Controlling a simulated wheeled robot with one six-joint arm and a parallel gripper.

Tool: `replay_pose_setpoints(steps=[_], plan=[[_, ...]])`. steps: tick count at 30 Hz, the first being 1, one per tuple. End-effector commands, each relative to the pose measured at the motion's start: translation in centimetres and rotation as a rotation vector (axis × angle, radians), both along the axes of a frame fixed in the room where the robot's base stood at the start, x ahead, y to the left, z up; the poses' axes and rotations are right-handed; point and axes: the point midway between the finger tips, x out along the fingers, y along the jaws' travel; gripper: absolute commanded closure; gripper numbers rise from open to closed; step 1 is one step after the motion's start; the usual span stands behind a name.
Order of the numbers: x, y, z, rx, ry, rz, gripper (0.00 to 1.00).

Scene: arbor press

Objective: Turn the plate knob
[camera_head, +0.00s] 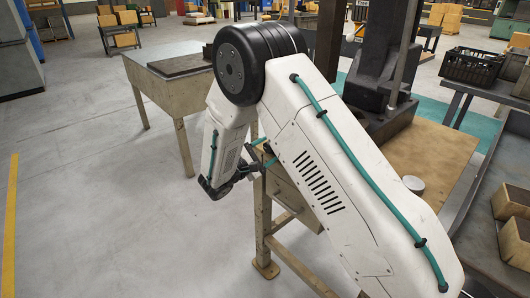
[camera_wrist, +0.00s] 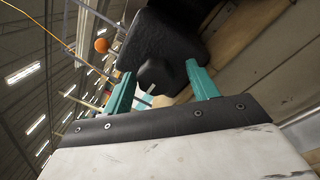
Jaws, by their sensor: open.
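A dark knob (camera_wrist: 153,73), which looks like the plate knob, shows in the wrist view in front of the black press body (camera_wrist: 163,38). My gripper (camera_wrist: 160,68) is open, with one teal finger on either side of the knob in the picture. I cannot tell whether either finger touches it. In the head view my gripper (camera_head: 262,155) is low at the near left side of the press bench, partly hidden by my arm. The dark arbor press (camera_head: 376,75) stands on the bench behind my arm. The knob is hidden in the head view.
The wooden bench top (camera_head: 440,150) carries a small pale round piece (camera_head: 413,185). A grey side table (camera_head: 165,67) stands behind my arm. An orange ball (camera_wrist: 101,45) shows in the wrist view. Floor at left is clear.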

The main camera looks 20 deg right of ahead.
Motion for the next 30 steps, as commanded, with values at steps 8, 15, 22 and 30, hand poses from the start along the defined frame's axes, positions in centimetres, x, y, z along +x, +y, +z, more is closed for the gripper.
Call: replay_pose_setpoints(steps=[8, 15, 22, 30], plan=[[-1.6, 3.5, -0.3, 0.0, 0.0, 0.007, 0.41], [-3.3, 6.4, -0.6, 0.0, 0.001, 0.002, 0.41], [-3.7, 6.9, -0.6, 0.0, 0.002, -0.002, 0.41], [-3.7, 6.8, -0.9, 0.003, 0.031, -0.008, 0.41]])
